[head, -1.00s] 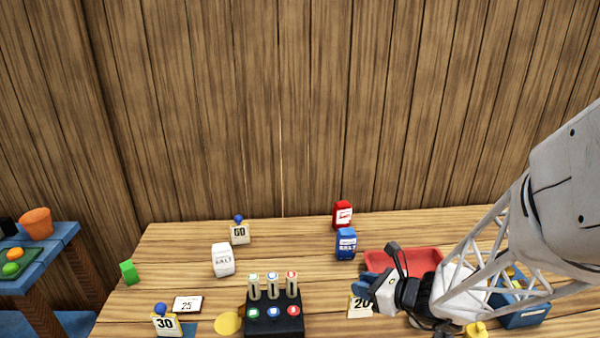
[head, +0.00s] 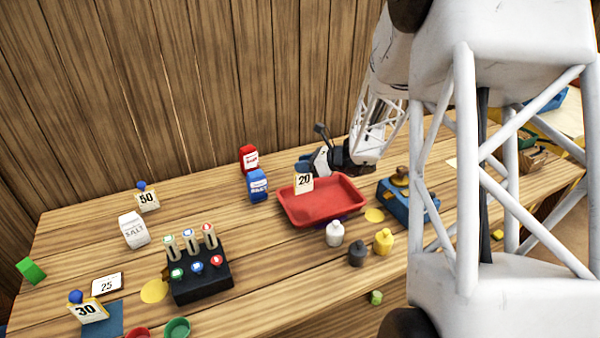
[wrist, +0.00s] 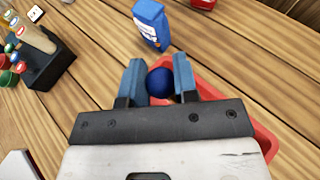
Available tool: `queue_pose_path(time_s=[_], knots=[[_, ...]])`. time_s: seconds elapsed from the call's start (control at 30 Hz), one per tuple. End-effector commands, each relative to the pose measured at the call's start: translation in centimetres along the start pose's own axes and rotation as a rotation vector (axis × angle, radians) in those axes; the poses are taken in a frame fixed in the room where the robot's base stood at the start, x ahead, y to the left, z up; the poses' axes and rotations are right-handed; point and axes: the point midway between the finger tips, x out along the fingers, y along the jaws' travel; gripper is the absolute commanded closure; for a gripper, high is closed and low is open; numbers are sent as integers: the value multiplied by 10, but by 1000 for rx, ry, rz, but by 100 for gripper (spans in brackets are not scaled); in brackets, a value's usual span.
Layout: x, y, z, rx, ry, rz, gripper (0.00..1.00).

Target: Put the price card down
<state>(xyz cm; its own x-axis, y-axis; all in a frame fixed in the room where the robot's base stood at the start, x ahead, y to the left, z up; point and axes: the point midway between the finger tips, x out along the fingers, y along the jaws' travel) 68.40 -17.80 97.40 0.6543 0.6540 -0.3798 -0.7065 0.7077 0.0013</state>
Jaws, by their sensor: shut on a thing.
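The price card marked 20 (head: 304,183) hangs upright below my gripper (head: 304,165), in front of the red tray's back left corner in the head view. In the wrist view, the blue fingers of my gripper (wrist: 157,76) are shut on the card's round blue knob (wrist: 170,86). The rest of the card is hidden there. Whether the card touches the tray or the table cannot be told. Other price cards stand to the left, marked 50 (head: 147,201) and 30 (head: 88,311). A flat card marked 25 (head: 107,285) lies near the front left.
The red tray (head: 322,208) lies under and beside my gripper. Blue (head: 258,187) and red (head: 249,158) packets stand to its left. A salt packet (head: 134,231), a black holder (head: 202,283) and small bottles (head: 335,234) stand around. Bare table lies between the blue packet and the salt packet.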

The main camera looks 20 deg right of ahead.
Motion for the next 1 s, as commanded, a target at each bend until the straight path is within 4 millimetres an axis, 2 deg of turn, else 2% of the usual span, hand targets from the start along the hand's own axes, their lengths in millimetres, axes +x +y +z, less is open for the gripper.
queue_pose_path(time_s=[0.1,0.23,0.77,1.0], knots=[[0,-19,-4,0,2,0,100],[-1,-31,-6,-1,3,1,100],[0,-36,-6,0,3,2,100],[9,-52,-5,0,3,2,100]])
